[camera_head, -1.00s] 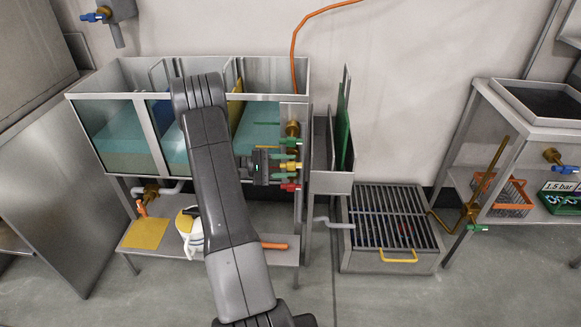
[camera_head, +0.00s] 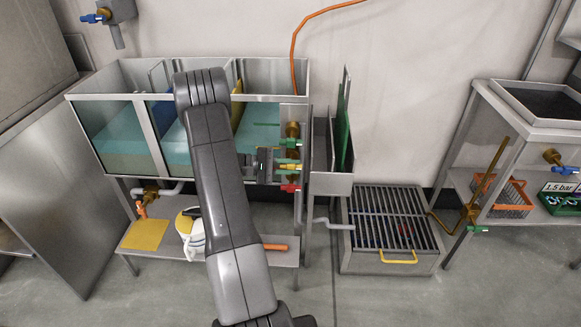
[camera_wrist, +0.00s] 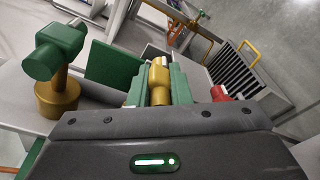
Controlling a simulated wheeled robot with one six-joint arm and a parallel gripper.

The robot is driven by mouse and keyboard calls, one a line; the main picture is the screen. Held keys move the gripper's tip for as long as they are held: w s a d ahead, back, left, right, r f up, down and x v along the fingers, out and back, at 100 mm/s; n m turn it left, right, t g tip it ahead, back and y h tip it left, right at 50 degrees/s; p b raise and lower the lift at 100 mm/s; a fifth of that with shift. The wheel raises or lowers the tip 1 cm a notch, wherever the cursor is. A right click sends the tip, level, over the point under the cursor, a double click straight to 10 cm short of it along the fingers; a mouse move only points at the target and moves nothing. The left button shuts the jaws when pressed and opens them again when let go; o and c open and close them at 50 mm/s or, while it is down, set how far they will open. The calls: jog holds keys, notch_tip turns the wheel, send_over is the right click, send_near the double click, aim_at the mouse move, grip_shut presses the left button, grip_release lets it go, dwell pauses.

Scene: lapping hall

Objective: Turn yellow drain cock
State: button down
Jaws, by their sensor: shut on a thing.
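The yellow drain cock shows in the wrist view (camera_wrist: 158,82) between the two green fingers of my gripper (camera_wrist: 160,88). My gripper is shut on it. In the head view my gripper (camera_head: 285,167) reaches the front of the tank from the left, and only a bit of yellow shows at its fingertips. A green cock (camera_head: 290,142) sits above the yellow one and a red cock (camera_head: 290,188) below. In the wrist view the green cock (camera_wrist: 55,52) stands at left on a brass stem, and the red cock (camera_wrist: 219,92) is at right, partly hidden.
The tank (camera_head: 88,97) has several compartments with bluish liquid. A narrow steel trough with a green plate (camera_head: 342,130) stands close to the right of the cocks. A grated box (camera_head: 380,265) is on the floor. An orange hose (camera_head: 293,55) hangs behind.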

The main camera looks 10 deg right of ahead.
jog(key=c, duration=1.3)
grip_release()
jog(key=shift+c, duration=0.2)
jog(key=shift+a, duration=0.1)
jog(key=w+a+r+p, duration=0.1)
jog(key=w+a, duration=0.1)
jog(key=a, duration=1.1)
jog(key=shift+w+a, duration=0.15)
jog(key=shift+a, duration=0.1)
jog(key=shift+d+r, duration=0.1)
jog(key=d, duration=0.4)
jog(key=s+d+f, duration=0.1)
jog(key=d, duration=0.4)
jog(key=s+d+b, duration=0.1)
jog(key=d, duration=0.3)
jog(key=shift+s+d+f, duration=0.15)
jog(key=shift+d, duration=0.15)
jog(key=shift+h, duration=0.3)
